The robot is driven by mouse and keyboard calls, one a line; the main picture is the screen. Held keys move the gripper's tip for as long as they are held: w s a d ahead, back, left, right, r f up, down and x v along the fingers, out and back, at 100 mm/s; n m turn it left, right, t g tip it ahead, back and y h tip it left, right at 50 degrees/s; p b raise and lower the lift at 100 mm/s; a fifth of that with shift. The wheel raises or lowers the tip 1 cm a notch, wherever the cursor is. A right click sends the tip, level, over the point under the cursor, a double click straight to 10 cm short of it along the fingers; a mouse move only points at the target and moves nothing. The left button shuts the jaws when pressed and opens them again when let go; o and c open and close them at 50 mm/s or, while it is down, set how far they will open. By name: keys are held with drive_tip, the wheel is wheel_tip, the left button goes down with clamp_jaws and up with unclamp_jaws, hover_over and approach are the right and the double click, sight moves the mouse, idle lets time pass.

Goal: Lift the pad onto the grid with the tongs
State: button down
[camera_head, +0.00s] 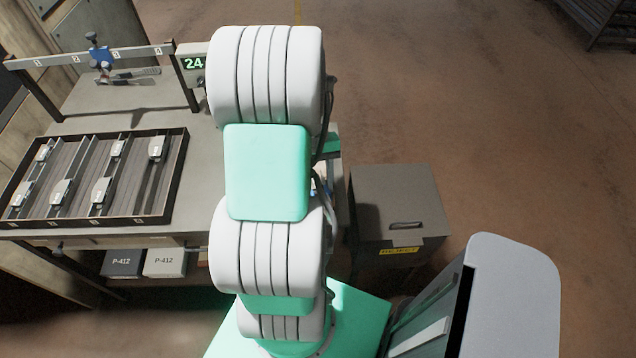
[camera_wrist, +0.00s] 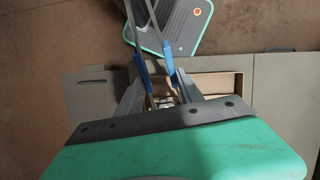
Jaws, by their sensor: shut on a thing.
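In the wrist view my gripper (camera_wrist: 160,88) is shut on what look like tongs (camera_wrist: 168,60). Their two thin metal arms with blue sleeves run up and out of the frame, so their far ends are hidden. No pad can be made out at the tongs. In the head view my own arm hides my gripper and the tongs. A dark-framed tray (camera_head: 97,222) on the bench at left holds several small pale-topped pieces (camera_head: 102,189) in slotted rows. I cannot tell which surface is the grid.
A numbered rail (camera_head: 85,56) with a blue clamp (camera_head: 99,54) stands behind the tray, beside a display (camera_head: 193,65) reading 24. A grey lidded cabinet (camera_head: 400,200) stands right of the bench.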

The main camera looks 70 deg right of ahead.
wheel_tip(320, 180, up, 12)
drive_tip(key=p, duration=0.6)
idle(0.7)
